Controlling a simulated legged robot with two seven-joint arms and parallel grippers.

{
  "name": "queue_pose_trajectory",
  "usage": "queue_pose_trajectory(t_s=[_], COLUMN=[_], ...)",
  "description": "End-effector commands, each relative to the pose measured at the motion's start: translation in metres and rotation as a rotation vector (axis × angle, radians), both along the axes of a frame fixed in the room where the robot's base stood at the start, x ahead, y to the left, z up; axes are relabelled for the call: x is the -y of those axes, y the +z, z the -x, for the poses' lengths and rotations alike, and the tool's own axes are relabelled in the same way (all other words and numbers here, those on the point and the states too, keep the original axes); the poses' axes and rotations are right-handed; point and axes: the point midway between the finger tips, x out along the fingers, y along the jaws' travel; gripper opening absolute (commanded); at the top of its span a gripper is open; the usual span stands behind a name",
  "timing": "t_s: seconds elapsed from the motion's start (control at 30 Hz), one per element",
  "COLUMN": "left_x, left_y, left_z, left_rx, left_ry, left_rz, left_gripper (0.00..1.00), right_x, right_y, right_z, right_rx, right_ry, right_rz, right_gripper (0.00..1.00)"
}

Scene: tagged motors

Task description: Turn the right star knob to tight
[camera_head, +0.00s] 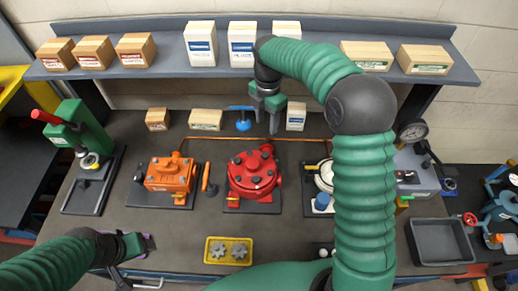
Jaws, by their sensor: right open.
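My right gripper (267,118) is open and empty. It points down near the back of the bench, to the right of a blue handled part (243,122). My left gripper (136,246) is low at the left front; its jaws are too small to read. Two grey star-shaped pieces lie in a yellow tray (229,262) at the front: a left one (218,251) and a right one (239,251). I cannot tell whether they are knobs or gears. A red round motor housing (253,175) with dark knobs or bolts sits mid-bench. My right arm partly hides a pale round unit (325,176).
An orange motor (170,175) and a green press (82,135) stand at the left. Boxes line the back shelf (170,72). A grey bin (440,240) sits at the right, with a gauge unit (412,131) behind it. Bare bench lies around the yellow tray.

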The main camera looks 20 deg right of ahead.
Motion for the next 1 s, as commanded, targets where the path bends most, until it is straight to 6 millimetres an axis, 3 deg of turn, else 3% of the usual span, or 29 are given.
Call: queue_pose_trajectory(t_s=[0.6, 0.8, 1.0], left_x=[0.000, 0.000, 0.000], left_y=[0.036, 0.039, 0.038], left_z=[0.000, 0.000, 0.000], left_rx=[0.000, 0.000, 0.000], left_ry=[0.000, 0.000, 0.000], left_rz=[0.000, 0.000, 0.000], left_gripper=[0.69, 0.69, 0.69], right_x=[-0.001, -0.001, -0.001], right_y=[-0.142, -0.160, -0.161], right_z=[0.003, 0.002, 0.002], right_rx=[-0.001, 0.003, 0.004], right_ry=[-0.003, -0.003, -0.003], right_rz=[-0.001, 0.000, 0.001], right_gripper=[0.47, 0.47, 0.47])
